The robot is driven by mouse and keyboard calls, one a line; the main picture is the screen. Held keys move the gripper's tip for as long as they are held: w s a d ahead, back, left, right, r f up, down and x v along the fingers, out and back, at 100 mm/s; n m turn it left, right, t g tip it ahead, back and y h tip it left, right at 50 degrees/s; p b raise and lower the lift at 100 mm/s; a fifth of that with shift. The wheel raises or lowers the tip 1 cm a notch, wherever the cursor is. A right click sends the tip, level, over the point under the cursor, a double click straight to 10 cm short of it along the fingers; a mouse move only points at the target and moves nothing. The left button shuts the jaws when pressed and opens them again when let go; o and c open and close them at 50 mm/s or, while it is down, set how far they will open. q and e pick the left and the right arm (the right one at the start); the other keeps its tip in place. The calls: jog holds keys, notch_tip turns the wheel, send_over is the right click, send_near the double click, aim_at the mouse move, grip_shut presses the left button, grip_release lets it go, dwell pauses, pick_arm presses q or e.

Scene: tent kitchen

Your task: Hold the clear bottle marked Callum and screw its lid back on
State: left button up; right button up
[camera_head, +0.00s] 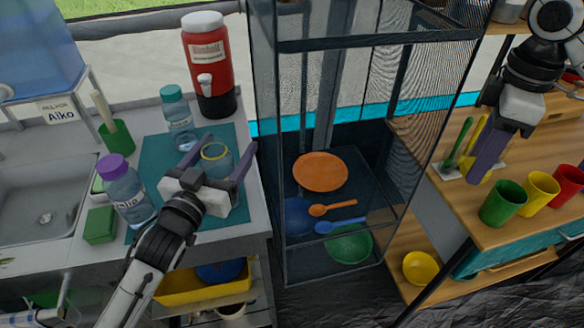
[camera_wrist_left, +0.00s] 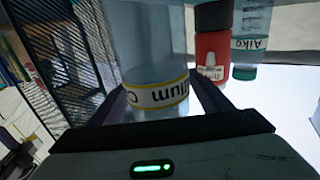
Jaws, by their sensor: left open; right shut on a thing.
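The clear bottle marked Callum (camera_head: 217,160) stands without its lid on the teal mat (camera_head: 157,162), with a yellow ring at its open neck. In the left wrist view the bottle (camera_wrist_left: 155,50) appears upside down, with its yellow-edged name label partly readable. My left gripper (camera_head: 217,163) is open, with its purple fingers on either side of the bottle. My right gripper (camera_head: 488,166) is over the wooden shelf unit at the right, shut on a small yellow thing that looks like the lid (camera_head: 487,177), mostly hidden by the fingers.
A purple-lidded bottle (camera_head: 125,190) and a teal-lidded bottle (camera_head: 178,118) stand close to the left gripper. A red drinks dispenser (camera_head: 210,70) is behind. A mesh cabinet (camera_head: 265,130) stands between the counters. Green, yellow and red cups (camera_head: 503,203) are beside the right gripper.

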pick_arm(q)
jog(key=c, duration=1.1)
pick_arm(e)
jog(key=shift+r+p, duration=0.4)
jog(key=shift+r, duration=0.05)
pick_arm(q)
notch_tip(320, 180, up, 10)
jog(key=shift+r, duration=0.1)
jog(key=shift+c, duration=0.2)
